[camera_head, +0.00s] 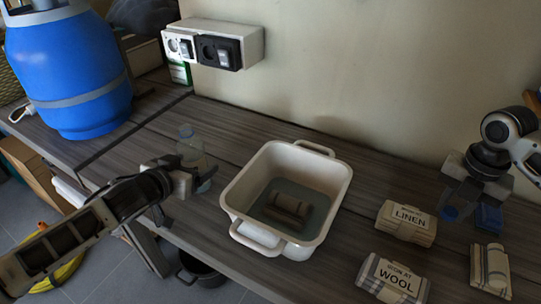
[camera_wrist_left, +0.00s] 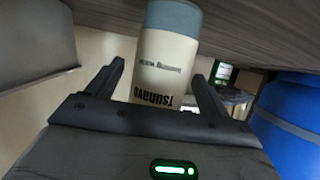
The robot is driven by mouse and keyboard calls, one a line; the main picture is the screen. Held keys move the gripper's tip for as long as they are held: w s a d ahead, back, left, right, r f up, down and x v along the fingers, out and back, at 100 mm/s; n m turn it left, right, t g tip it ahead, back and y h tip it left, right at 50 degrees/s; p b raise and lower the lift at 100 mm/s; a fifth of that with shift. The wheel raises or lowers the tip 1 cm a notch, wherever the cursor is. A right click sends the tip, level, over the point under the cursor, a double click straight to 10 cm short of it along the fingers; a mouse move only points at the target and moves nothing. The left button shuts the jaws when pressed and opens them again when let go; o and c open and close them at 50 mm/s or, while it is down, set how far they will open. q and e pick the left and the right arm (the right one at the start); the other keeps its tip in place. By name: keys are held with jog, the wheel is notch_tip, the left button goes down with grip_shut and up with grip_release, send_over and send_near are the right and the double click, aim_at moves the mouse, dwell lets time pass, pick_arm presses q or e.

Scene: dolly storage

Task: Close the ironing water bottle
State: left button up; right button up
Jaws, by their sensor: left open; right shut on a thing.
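A clear bottle (camera_head: 190,152) stands upright on the wooden worktop, left of the white tub. In the left wrist view the bottle (camera_wrist_left: 166,75) shows upside down, with dark lettering and a blue-grey band near the worktop. My left gripper (camera_head: 184,178) is open, with its fingers on either side of the bottle; I cannot tell if they touch it. My right gripper (camera_head: 461,203) is shut on a small blue thing (camera_head: 450,213), which looks like a cap, at the right above the worktop. Whether the bottle's mouth is covered is too small to tell.
The white tub (camera_head: 237,196) holds liquid and a folded cloth. Folded bundles labelled linen (camera_head: 407,222) and wool (camera_head: 393,279) lie at the right, near another bundle (camera_head: 491,268) and a blue block (camera_head: 488,218). A blue gas cylinder (camera_head: 68,75) stands at the left.

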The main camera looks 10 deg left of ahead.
pick_arm(q)
jog(key=shift+x, duration=0.85)
pick_arm(e)
jog(key=shift+f, duration=0.1)
pick_arm(q)
jog(key=c, duration=1.1)
jog(key=shift+o, duration=0.2)
jog(key=shift+r, duration=0.2)
